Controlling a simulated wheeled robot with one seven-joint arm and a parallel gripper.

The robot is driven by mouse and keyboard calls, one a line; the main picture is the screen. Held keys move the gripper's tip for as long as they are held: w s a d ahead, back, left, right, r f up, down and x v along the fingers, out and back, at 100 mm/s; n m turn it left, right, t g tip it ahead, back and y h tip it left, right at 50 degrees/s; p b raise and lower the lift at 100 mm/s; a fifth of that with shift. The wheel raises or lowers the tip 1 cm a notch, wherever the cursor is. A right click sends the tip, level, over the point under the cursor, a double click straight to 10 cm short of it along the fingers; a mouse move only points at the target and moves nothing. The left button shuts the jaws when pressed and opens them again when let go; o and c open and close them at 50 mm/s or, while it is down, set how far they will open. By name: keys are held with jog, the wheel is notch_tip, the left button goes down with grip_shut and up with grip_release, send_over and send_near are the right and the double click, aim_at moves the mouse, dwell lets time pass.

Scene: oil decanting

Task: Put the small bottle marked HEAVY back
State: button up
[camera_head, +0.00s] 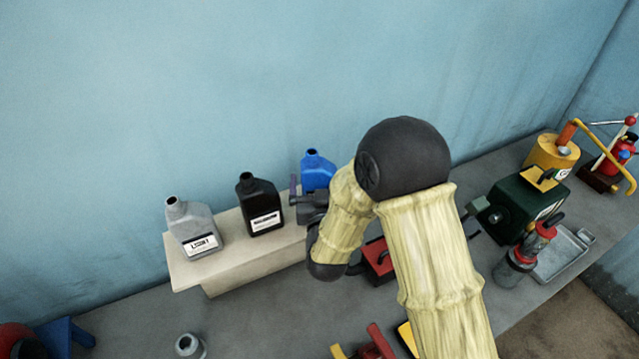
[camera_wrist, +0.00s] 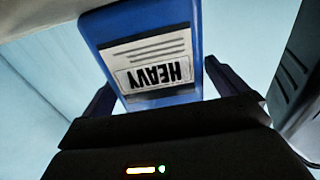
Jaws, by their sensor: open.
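The blue bottle (camera_head: 317,168) is at the right end of a cream ledge (camera_head: 240,267), upright, its lower part hidden by my arm. In the wrist view the blue bottle (camera_wrist: 150,55) shows its white HEAVY label upside down. My gripper (camera_head: 298,193) is open, with one finger on each side of the bottle; the fingers also show in the wrist view (camera_wrist: 168,92). I see gaps near the fingers, but whether either touches the bottle is unclear. The bottle's base appears to be at the ledge surface; the contact itself is hidden.
A black bottle (camera_head: 260,205) and a grey bottle labelled LIGHT (camera_head: 192,228) stand left on the ledge. A red item (camera_head: 377,257) lies right of my gripper.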

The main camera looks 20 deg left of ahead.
jog(key=p+v, duration=0.1)
jog(key=v, duration=1.1)
jog(key=shift+p, duration=0.35)
jog(key=shift+r, duration=0.1)
jog(key=shift+w, duration=0.1)
dwell(0.7)
